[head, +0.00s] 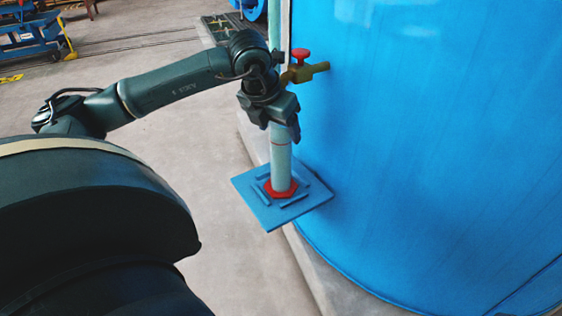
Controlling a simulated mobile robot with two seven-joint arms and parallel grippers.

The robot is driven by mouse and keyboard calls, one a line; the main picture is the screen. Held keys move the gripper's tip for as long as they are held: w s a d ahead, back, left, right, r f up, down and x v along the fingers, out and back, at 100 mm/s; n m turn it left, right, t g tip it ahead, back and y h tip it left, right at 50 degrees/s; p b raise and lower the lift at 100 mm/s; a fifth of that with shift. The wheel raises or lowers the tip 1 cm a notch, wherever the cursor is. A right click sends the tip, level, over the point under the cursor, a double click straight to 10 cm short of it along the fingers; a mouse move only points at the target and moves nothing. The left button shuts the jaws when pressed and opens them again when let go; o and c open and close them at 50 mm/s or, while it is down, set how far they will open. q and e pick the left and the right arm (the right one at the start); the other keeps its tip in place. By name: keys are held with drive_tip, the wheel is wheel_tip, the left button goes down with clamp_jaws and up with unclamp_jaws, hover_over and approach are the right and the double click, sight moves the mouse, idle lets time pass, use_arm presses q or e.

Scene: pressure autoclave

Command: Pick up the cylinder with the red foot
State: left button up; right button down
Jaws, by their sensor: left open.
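The cylinder with the red foot (281,168) is a pale, translucent graduated cylinder. It stands upright on a small blue platform (312,199), its red foot (280,189) between low blue strips. My left gripper (283,132) is above the platform, pointing down, with its fingers on either side of the cylinder's top. The fingers are open; whether either touches the cylinder I cannot tell. The gripper hides the cylinder's rim. My right gripper is not in view.
A large blue tank (430,150) fills the right side, close to the gripper. A brass tap with a red handle (301,65) juts from it just above and beside the gripper. A blue cart (30,38) stands far left. The concrete floor between is clear.

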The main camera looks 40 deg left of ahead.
use_arm(q)
drive_tip(key=shift+r, duration=0.1)
clamp_jaws()
idle(0.7)
